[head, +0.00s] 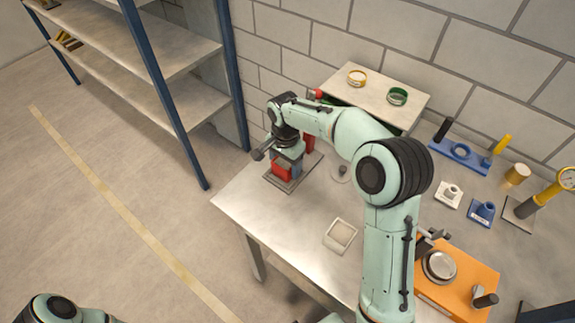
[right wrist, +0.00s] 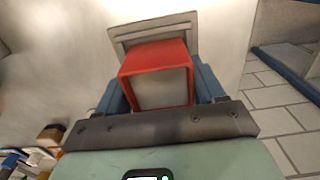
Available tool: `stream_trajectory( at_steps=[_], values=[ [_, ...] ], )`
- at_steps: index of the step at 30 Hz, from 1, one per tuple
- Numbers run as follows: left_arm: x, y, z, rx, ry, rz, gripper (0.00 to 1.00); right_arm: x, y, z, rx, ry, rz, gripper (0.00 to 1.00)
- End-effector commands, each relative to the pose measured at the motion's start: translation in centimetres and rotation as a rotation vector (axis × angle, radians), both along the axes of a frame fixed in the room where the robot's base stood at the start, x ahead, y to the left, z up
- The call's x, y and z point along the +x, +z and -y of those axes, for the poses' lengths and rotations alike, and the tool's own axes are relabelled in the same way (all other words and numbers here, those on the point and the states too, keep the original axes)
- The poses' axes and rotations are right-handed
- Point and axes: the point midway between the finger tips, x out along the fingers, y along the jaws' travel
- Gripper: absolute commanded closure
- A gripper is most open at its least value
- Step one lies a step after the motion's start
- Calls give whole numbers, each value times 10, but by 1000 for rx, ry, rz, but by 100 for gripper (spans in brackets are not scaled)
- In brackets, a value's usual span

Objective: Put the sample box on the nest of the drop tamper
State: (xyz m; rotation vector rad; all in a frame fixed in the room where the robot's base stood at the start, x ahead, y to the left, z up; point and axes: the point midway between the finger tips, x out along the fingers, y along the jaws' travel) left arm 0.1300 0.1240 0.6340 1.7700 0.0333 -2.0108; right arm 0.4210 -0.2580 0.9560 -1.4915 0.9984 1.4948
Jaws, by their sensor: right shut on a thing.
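The sample box, a red box with a grey top face (right wrist: 162,88), sits between the blue fingers of my right gripper (right wrist: 162,84) in the right wrist view. The gripper is shut on it. In the head view the red box (head: 281,173) shows below my right gripper (head: 287,160), at the table's back left. The drop tamper appears to be the device there, with a grey base plate (head: 292,184) under the box and a red part (head: 310,141) behind. A grey framed plate (right wrist: 153,29) lies beyond the box in the wrist view. Whether the box touches the plate is unclear.
A pale square tray (head: 340,235) stands near the table's front edge. A raised shelf (head: 378,98) behind carries yellow and green rings. An orange board (head: 458,277) with a metal dish lies at right. Blue and white holders (head: 449,195) stand at back right. Shelving (head: 185,55) is left.

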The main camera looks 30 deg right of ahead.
Motion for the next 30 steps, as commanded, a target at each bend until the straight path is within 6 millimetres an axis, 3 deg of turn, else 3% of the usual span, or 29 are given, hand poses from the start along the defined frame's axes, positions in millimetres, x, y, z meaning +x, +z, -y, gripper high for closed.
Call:
stream_trajectory(
  at_steps=[1,12,13,15,25,30],
  values=[
    [-5,-7,0,0,-1,-5,100,-2,-7,-1,0,0,0,72],
    [-4,-5,0,0,0,-3,100,0,-7,-1,0,-1,2,72],
    [-3,-5,0,0,0,-3,100,0,-7,-1,0,-1,1,22],
    [-3,-5,0,0,0,-3,100,0,-6,-1,0,-1,1,6],
    [-2,-3,0,0,-1,-2,100,0,-3,-1,0,-1,3,6],
    [15,20,0,-1,0,17,100,6,24,5,0,-1,7,6]
  ],
)
